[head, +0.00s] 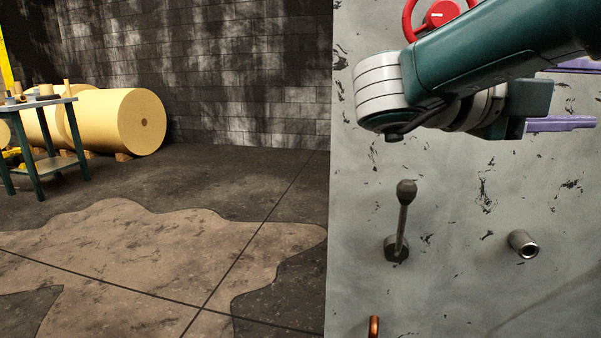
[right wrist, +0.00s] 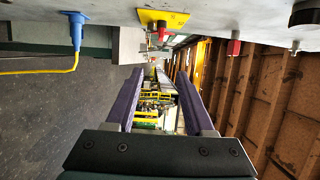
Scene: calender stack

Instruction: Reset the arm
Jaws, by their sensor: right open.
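My right arm (head: 490,50) comes in from the upper right, dark green with a pale grey joint, in front of a scuffed grey panel (head: 455,280). My right gripper (head: 585,95) is at the right edge of the head view, with its purple fingers apart and pointing right. In the right wrist view the gripper (right wrist: 160,76) is open, with nothing between its fingers. My left gripper is not in view.
The panel bears a black-knobbed lever (head: 402,220), a metal tube (head: 523,244) and a red handwheel (head: 440,14), partly behind my arm. A blue plug (right wrist: 75,30) with yellow cable shows in the wrist view. A table (head: 45,105) and paper rolls (head: 125,120) stand left; the floor between is clear.

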